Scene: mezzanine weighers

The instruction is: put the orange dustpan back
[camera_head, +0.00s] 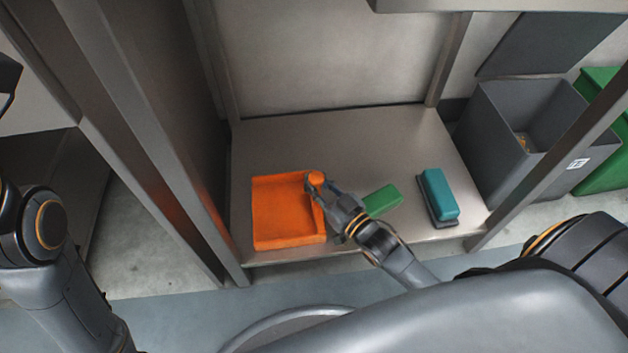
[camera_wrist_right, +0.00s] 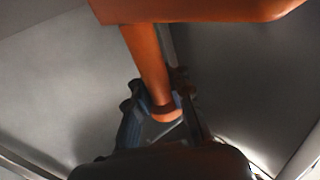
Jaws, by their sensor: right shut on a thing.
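The orange dustpan (camera_head: 285,215) is over the left part of a grey metal shelf (camera_head: 340,130), its open pan facing up in the head view. My right gripper (camera_head: 325,188) is shut on its handle, whose rounded orange end shows at the pan's right side. In the right wrist view the orange handle (camera_wrist_right: 148,60) runs down between the fingers of the gripper (camera_wrist_right: 160,108), with the pan across the top. I cannot tell whether the pan touches the shelf. My left arm shows at the left edge, but its gripper is not clearly in view.
A green block (camera_head: 383,200) lies on the shelf right of my gripper, partly hidden. A teal brush-like thing with a grey base (camera_head: 440,195) is farther right. Metal posts (camera_head: 170,130) frame the shelf. A grey bin (camera_head: 500,130) stands at the right. The shelf's back is clear.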

